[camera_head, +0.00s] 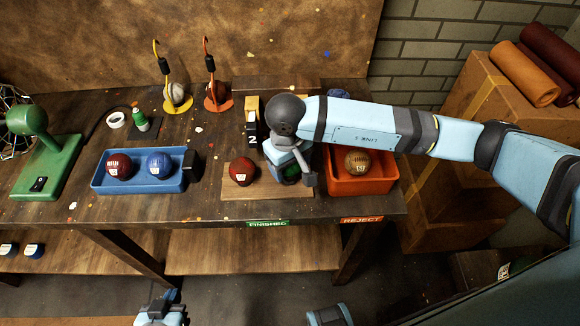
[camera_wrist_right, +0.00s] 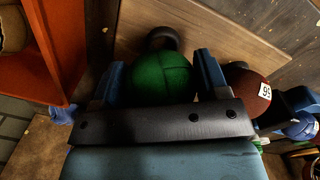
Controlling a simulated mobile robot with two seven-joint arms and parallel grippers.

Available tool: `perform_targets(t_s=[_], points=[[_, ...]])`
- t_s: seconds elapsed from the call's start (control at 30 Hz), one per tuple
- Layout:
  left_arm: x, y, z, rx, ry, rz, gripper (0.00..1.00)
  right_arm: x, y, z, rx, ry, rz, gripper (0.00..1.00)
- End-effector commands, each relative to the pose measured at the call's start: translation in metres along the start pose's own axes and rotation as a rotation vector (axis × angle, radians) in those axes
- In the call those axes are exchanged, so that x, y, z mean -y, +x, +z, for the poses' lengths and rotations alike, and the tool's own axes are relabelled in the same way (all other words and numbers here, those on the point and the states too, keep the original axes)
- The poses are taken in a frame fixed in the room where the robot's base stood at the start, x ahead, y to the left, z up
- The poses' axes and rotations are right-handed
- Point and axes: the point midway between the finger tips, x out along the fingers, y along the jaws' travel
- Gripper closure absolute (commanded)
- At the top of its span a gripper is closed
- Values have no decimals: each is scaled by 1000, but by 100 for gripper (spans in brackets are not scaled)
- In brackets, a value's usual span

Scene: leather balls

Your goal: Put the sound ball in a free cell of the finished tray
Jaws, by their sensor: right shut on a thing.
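My right gripper (camera_head: 291,165) points down over the right part of the finished tray (camera_head: 265,192), a flat wooden board behind the green FINISHED label. It is shut on a green ball (camera_head: 290,173), mostly hidden by the gripper in the head view. In the right wrist view the green ball (camera_wrist_right: 162,80) sits between the two fingers. I cannot tell whether it touches the board. A dark red ball (camera_head: 241,172) with a white label rests on the left part of the tray. My left gripper (camera_head: 160,312) is low at the bottom edge, empty-looking, its fingers unclear.
A blue tray (camera_head: 140,188) at the left holds a red ball (camera_head: 119,167) and a blue ball (camera_head: 159,165). An orange reject bin (camera_head: 362,187) with a tan ball (camera_head: 357,161) stands close right of the gripper. A number 2 sign (camera_head: 252,138) stands behind the board. A green press-like device (camera_head: 40,150) stands far left.

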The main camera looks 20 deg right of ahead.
Motion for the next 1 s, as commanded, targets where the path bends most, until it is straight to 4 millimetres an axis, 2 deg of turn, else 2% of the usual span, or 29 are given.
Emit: perform_targets(t_s=[0.03, 0.13, 0.47, 0.5, 0.57, 0.6, 0.87, 1.0], points=[[0, -1, -1, -1, 1, 0, 100, 1, 9, 0, 3, 2, -1, 58], [0, -1, -2, -2, 2, 0, 100, 1, 18, 0, 0, 0, -1, 58], [0, 2, 3, -1, 1, 1, 100, 1, 24, 0, -2, 0, 0, 58], [0, 0, 1, 1, 0, 1, 100, 1, 21, 0, -1, 0, 0, 23], [0, 0, 1, 1, 0, 1, 100, 1, 21, 0, -1, 0, 0, 9], [0, 0, 1, 1, 0, 1, 100, 1, 21, 0, -1, 0, 0, 7], [-1, -1, 0, 0, 0, 2, 100, 1, 20, 0, -1, 0, 0, 7], [-1, -1, -1, -3, 2, 1, 100, 1, 10, -1, -4, 0, -1, 7]])
